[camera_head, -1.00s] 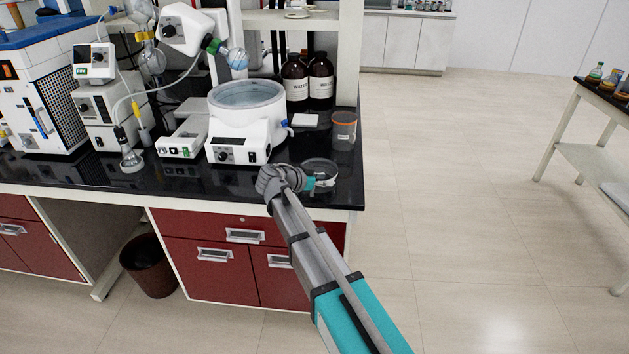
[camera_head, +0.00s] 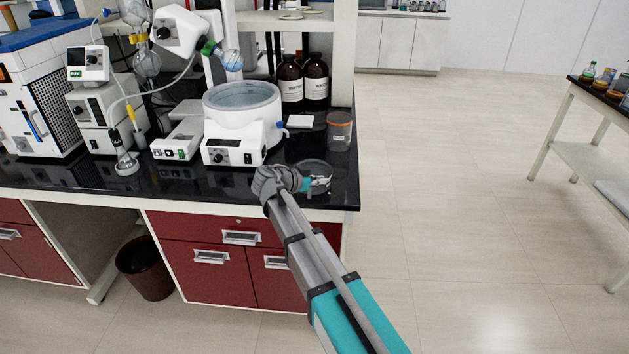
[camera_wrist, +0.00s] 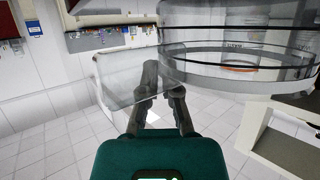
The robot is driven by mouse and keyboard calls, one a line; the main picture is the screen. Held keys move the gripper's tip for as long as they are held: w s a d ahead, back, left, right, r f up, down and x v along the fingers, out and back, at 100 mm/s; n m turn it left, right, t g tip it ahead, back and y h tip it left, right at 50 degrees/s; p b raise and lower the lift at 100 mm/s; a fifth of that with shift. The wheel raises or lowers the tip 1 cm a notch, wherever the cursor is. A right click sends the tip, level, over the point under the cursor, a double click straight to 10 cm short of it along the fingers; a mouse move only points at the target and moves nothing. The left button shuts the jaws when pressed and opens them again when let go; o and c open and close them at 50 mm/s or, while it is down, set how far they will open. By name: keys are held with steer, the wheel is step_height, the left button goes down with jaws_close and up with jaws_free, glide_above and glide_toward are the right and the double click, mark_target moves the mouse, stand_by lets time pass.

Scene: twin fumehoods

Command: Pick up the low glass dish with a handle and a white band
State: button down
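The low glass dish (camera_head: 316,166) is near the front right corner of the black bench top. In the wrist view the round clear dish (camera_wrist: 215,72) fills the upper right, with a pale band around its lower part. A clear, flat piece, apparently its handle (camera_wrist: 118,82), reaches left to the fingers. My gripper (camera_wrist: 162,72) has its dark fingertips drawn fairly close together at this piece, beside the dish wall. Whether they grip it is unclear. In the head view my gripper (camera_head: 322,181) is at the dish's near side and partly covers it.
A white heating bath (camera_head: 233,150) stands left behind the dish. A beaker with an orange rim (camera_head: 340,136) and two brown bottles (camera_head: 316,84) stand behind it. The bench's right edge is close; open floor (camera_head: 440,210) lies beyond.

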steer(key=shift+w+a+r, duration=0.1)
steer(key=shift+r, duration=0.1)
steer(key=shift+r+p, duration=0.9)
steer(key=shift+p, duration=0.2)
steer(key=s+a+r+p, duration=0.4)
steer(key=s+r+p, duration=0.6)
steer(key=s, duration=0.3)
steer(key=shift+s+r+p, duration=0.2)
steer(key=shift+r+p, duration=0.15)
steer(key=shift+p, duration=0.05)
